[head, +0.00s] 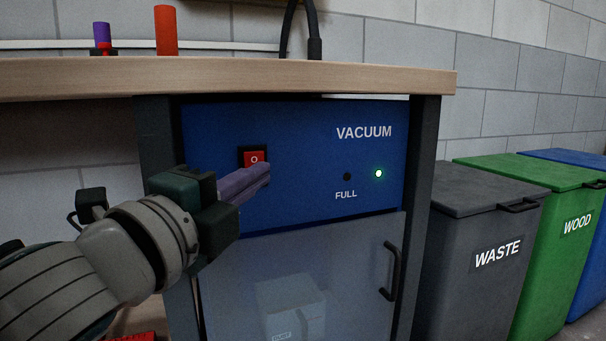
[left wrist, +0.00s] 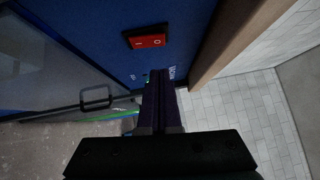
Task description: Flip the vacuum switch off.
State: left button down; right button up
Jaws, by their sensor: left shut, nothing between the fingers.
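The vacuum switch (head: 254,157) is a red rocker in a black frame on the blue vacuum panel (head: 300,135). An "O" shows on it in the head view, and both "I" and "O" marks show on it in the left wrist view (left wrist: 149,41). A green light (head: 379,173) glows at the panel's right. My left gripper (head: 268,172) has its purple fingers shut and empty. In the head view its tips appear just below and right of the switch. In the left wrist view the fingers (left wrist: 160,82) end short of the switch; I cannot tell whether they touch the panel.
A wooden bench top (head: 240,75) overhangs the panel. Below is a grey translucent door (head: 300,270) with a dark handle (head: 391,272). A grey waste bin (head: 470,260), a green wood bin (head: 560,215) and a blue bin (head: 590,270) stand at right.

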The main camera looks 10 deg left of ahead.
aim_at(262, 159)
pick_arm(q)
jog(key=shift+w+a+r+b, duration=0.1)
jog(key=shift+w+a+b, duration=0.05)
jog(key=shift+w+a, duration=0.5)
jog(key=shift+w+a+r+b, duration=0.15)
jog(key=shift+w+a, duration=0.3)
jog(key=shift+w, duration=0.3)
